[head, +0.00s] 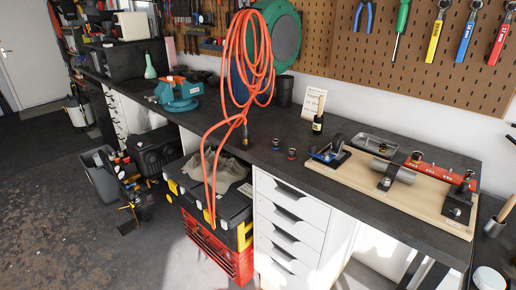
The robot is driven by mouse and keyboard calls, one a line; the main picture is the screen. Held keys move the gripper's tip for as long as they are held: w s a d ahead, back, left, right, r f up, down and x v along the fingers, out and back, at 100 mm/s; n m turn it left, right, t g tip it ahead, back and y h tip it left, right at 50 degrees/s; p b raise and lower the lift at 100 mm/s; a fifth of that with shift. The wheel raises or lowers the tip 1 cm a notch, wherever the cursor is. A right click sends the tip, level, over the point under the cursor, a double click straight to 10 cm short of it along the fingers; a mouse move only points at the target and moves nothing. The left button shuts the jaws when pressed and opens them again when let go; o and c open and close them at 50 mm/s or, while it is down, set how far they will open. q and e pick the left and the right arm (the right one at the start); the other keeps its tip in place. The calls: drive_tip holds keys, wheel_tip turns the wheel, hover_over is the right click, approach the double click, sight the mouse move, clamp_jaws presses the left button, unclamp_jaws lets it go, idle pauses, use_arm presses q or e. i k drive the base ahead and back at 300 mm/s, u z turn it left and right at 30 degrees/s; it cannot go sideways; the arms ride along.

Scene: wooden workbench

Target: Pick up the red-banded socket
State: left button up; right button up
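Two small dark sockets stand apart on the black bench top (254,155), left of the wooden board. The nearer socket (291,154) seems to show a red band. The farther socket (276,144) also has a coloured band, too small to tell surely. A red rail (440,172) on the board carries several more dark pieces, whose bands I cannot make out. Neither of my grippers is in view.
An orange hose (250,55) hangs down over the bench edge left of the sockets. The wooden board (385,190) with metal clamps lies right. White drawers (290,222) stand below.

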sight(291, 152)
drive_tip(key=u, duration=0.5)
drive_tip(key=i, duration=0.85)
drive_tip(key=u, duration=0.05)
